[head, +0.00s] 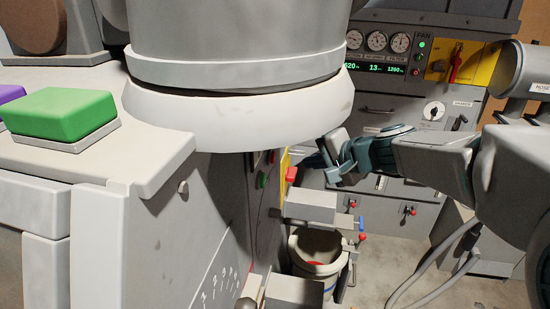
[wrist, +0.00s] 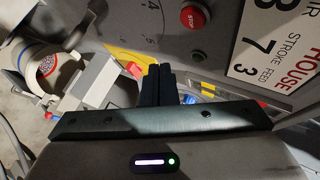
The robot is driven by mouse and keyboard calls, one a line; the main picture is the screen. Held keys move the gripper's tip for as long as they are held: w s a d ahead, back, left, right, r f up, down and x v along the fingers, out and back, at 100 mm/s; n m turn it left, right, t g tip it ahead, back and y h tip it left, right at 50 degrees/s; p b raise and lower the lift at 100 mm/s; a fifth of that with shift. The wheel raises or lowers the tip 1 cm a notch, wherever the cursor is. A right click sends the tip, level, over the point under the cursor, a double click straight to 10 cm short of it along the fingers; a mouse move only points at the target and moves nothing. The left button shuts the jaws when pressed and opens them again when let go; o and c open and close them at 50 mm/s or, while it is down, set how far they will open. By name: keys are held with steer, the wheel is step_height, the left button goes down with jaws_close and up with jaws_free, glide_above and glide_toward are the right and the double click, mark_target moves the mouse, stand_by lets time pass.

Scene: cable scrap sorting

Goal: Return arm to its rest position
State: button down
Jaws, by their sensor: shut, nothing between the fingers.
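My gripper (head: 325,155) reaches in from the right in the head view, in front of the grey control panel and beyond the large machine's round white collar. Its dark fingers (wrist: 160,80) show in the wrist view, pressed together with nothing between them. My arm is bent, and its links run off the right edge of the head view.
A bucket (head: 318,268) stands on the floor below my gripper, beside the grey machine (head: 150,230). A red stop button (wrist: 193,17) is on a panel close by. A green block (head: 62,113) lies on the left worktop. Cables hang at lower right.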

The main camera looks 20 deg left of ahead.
steer(key=s+d+f+n+g+h, duration=0.1)
steer(key=s+d+f+h, duration=0.3)
steer(key=s+d, duration=0.7)
steer(key=s+d+f+n+g+h, duration=0.1)
steer(key=s+d+f+n+h, duration=0.2)
steer(key=s+d, duration=0.8)
step_height(320, 180, down, 2)
steer(key=d+h, duration=0.1)
steer(key=h, duration=0.2)
steer(key=shift+s+n+g, duration=0.3)
steer(key=shift+n, duration=0.1)
steer(key=shift+d+f, duration=0.1)
stand_by(0.7)
